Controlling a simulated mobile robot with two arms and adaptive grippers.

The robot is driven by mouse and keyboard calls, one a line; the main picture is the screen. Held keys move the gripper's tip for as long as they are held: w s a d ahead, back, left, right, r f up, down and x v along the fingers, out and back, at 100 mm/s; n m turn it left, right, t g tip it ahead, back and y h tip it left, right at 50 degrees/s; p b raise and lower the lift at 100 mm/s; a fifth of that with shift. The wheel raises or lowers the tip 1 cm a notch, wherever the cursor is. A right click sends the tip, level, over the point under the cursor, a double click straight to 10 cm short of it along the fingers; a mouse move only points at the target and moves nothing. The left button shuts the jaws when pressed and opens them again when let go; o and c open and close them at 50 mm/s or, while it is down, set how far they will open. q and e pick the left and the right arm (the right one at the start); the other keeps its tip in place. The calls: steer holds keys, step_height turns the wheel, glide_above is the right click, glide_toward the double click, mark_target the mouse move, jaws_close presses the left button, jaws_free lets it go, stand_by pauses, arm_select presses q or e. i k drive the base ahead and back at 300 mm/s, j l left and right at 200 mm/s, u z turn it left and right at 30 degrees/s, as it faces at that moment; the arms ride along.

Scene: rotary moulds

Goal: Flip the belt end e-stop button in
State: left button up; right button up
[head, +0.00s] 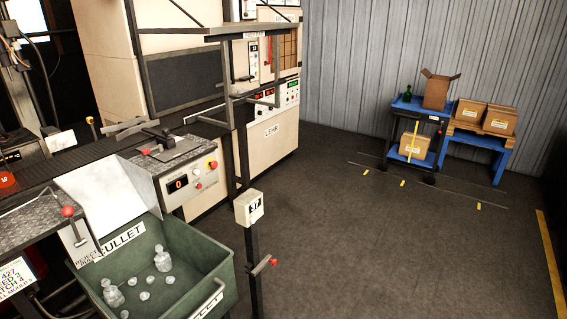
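The red e-stop button (212,163) sits on a small yellow patch at the upper right of the front of the belt-end control box (172,184). It is too small to tell whether the button is in or out. The box also bears a red number display (178,184) and smaller knobs. Nothing touches the button. Neither of my grippers shows in the head view.
A green cullet bin (195,240) with glass pieces stands below the box. A dark post with a numbered box (249,208) stands to the right. A lehr (273,130) is behind. Open floor lies right, before a blue cart (410,125) and cartons.

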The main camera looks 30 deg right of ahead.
mark_target(214, 164)
steer(key=z, duration=0.45)
steer(key=i+l+z, duration=0.1)
steer(key=i+z, duration=0.3)
steer(key=i, duration=0.6)
